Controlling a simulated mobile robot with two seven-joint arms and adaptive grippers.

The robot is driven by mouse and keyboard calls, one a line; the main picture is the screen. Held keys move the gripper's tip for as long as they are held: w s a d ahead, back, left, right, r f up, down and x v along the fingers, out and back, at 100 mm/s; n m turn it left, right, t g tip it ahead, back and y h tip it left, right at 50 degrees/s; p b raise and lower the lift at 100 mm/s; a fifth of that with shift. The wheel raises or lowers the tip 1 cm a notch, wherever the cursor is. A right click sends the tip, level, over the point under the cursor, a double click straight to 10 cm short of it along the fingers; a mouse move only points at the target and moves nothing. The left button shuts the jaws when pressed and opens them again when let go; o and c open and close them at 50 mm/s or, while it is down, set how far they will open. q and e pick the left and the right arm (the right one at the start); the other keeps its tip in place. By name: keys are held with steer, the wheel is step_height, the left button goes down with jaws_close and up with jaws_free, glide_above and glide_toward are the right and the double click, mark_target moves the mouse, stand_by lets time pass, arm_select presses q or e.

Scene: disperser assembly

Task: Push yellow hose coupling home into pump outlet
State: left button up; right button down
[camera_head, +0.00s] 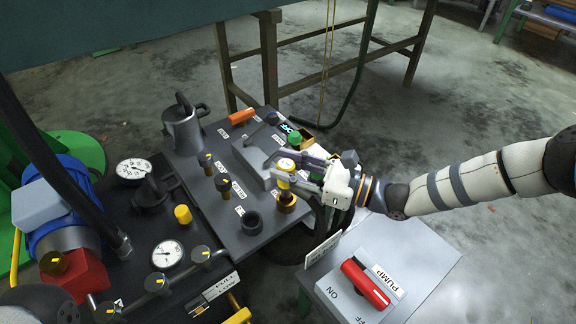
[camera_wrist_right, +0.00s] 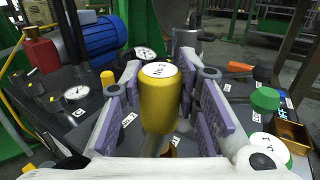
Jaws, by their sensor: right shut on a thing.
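The yellow hose coupling (camera_head: 284,180) is an upright yellow cylinder with a white labelled top. It also fills the middle of the right wrist view (camera_wrist_right: 160,105). My right gripper (camera_head: 288,168) reaches in from the right and is shut on it, with purple-grey finger pads on both sides in the wrist view (camera_wrist_right: 162,85). A brass-coloured ring, likely the pump outlet (camera_head: 287,202), shows just below the coupling. The fingers and coupling hide the joint, so I cannot tell how deep it sits. My left gripper is not in view.
A grey jug (camera_head: 184,128), a dark open ring (camera_head: 252,222), a small yellow cylinder (camera_head: 183,214) and an orange piece (camera_head: 241,116) stand around on the dark panel. A green cap (camera_head: 294,138) is close behind the gripper. A grey box with a red PUMP switch (camera_head: 366,284) stands at front right.

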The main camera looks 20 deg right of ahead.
stand_by(0.4)
steer(key=shift+f+b, duration=0.3)
steer(key=shift+f, duration=0.1)
steer(key=shift+f+b, duration=0.95)
steer(key=shift+f, duration=0.55)
steer(key=c, duration=1.1)
jaws_free()
steer(key=v, duration=1.2)
